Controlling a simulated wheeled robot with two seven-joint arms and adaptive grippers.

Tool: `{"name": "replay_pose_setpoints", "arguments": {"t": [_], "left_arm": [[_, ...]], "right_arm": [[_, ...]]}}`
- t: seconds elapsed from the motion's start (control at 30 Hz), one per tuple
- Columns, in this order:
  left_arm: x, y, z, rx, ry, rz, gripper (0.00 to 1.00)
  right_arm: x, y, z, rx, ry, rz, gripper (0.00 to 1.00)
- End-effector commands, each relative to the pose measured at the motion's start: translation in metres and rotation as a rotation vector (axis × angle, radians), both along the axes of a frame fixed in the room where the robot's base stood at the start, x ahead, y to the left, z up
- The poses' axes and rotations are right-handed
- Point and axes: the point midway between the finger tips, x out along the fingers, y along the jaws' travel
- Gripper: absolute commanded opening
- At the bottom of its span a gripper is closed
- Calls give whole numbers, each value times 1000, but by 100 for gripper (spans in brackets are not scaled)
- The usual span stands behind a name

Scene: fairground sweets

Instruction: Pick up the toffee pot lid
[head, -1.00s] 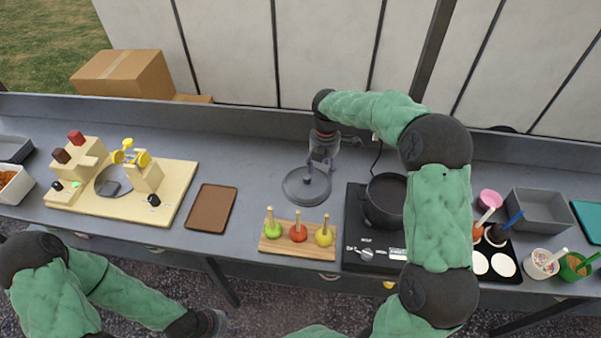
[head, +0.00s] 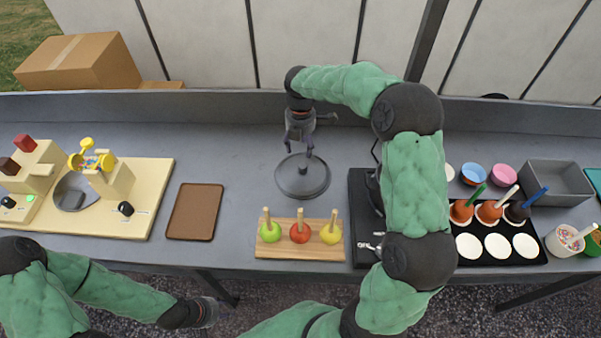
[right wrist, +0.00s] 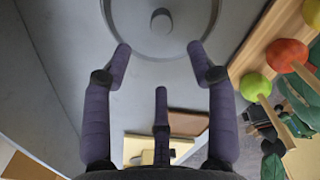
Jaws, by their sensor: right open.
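The toffee pot lid (head: 287,186) is a round grey disc with an upright knob, lying flat on the counter left of the hob. In the right wrist view the lid (right wrist: 205,12) is at the top, partly cut off, with its knob near the middle. My right gripper (head: 299,140) is above and slightly behind the lid in the head view. Its fingers (right wrist: 160,62) are spread, with nothing between them. My left gripper (head: 212,311) is low at the left, off the counter's front edge; its fingers are too unclear to judge.
A wooden board (head: 270,251) with three apples on sticks stands in front of the lid. A brown tray (head: 195,212) lies to the left. My right arm mostly hides the black hob (head: 360,215) and pot.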

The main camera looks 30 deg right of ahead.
Motion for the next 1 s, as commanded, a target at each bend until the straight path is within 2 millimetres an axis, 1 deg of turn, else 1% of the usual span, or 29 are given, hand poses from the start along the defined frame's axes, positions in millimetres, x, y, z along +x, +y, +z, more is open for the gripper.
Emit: {"name": "replay_pose_setpoints", "arguments": {"t": [0.33,0.57,0.83,0.9,1.0], "left_arm": [[0,0,-10,0,0,0,40],[0,0,-13,0,0,0,40],[0,0,-25,0,0,0,40],[0,0,-26,0,0,0,40],[0,0,-26,0,0,0,40]], "right_arm": [[-1,-1,-46,0,3,-1,58],[-1,-2,-60,1,1,-1,58],[-3,-7,-96,1,2,0,58],[-3,-7,-102,0,1,-1,58],[-2,-7,-105,0,0,-1,58]]}}
